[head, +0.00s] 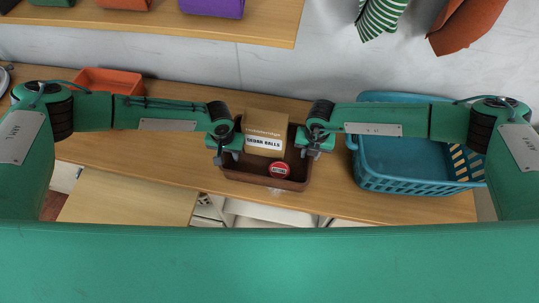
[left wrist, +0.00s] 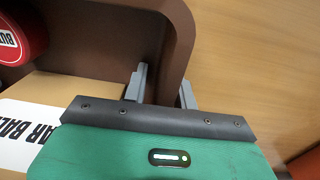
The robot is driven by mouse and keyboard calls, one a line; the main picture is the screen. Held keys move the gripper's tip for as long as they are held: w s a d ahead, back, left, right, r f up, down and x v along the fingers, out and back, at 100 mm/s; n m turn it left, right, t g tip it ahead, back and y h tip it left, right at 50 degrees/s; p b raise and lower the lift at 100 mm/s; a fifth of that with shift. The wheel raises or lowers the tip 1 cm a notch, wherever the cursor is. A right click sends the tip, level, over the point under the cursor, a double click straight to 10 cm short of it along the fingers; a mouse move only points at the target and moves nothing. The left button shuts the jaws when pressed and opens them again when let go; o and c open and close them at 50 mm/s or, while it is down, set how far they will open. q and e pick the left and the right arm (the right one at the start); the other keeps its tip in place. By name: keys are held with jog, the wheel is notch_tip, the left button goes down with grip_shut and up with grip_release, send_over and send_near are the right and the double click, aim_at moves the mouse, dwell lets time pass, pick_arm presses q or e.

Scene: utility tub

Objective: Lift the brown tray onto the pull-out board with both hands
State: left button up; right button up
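The brown tray (head: 261,182) sits on the wooden counter, between my two grippers. It holds a cardboard box (head: 265,133) labelled CEDAR BALLS and a round red tin (head: 279,170). My left gripper (head: 227,157) is at the tray's left wall. In the left wrist view its fingers (left wrist: 163,88) stand either side of the brown wall (left wrist: 178,40), close against it, one inside and one outside. My right gripper (head: 309,153) is at the right wall; its finger gap is too small to judge. The pull-out board (head: 130,195) is the pale panel at lower left, bare.
A blue basket (head: 410,180) stands on the counter to the right. An orange bin (head: 108,82) stands at the back left. A shelf (head: 270,22) and hanging cloths (head: 380,18) are above. The counter left of the tray is clear.

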pick_arm(q)
grip_shut()
pick_arm(e)
grip_shut()
pick_arm(q)
jog(key=shift+r, duration=0.2)
pick_arm(e)
jog(key=shift+r, duration=0.2)
